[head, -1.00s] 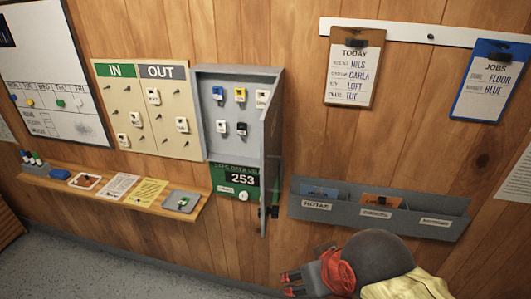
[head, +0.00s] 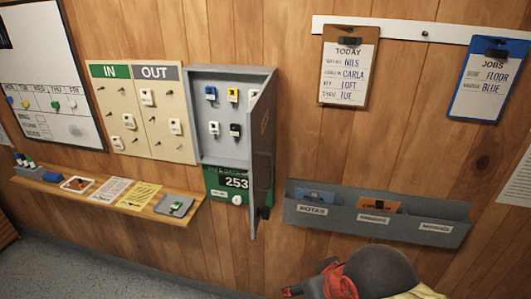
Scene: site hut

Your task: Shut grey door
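The grey door (head: 263,150) belongs to an open grey key cabinet (head: 221,72) on the wood wall. It is hinged on the cabinet's right side and stands swung out, nearly edge-on to my view. A dark latch or handle shows near its lower end. Several key tags hang inside, and the door overlaps the rightmost one. My gripper (head: 291,291) is at the bottom edge, below and right of the door and apart from it in the picture. Only a bit of its red-tipped end shows; my arm and the frame edge hide the rest.
A grey wall rack (head: 375,226) with cards is right of the door. A green sign (head: 231,184) is below the cabinet. The IN/OUT board (head: 143,112) hangs left, above a wooden shelf (head: 105,195). Two clipboards (head: 348,66) (head: 489,80) hang upper right.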

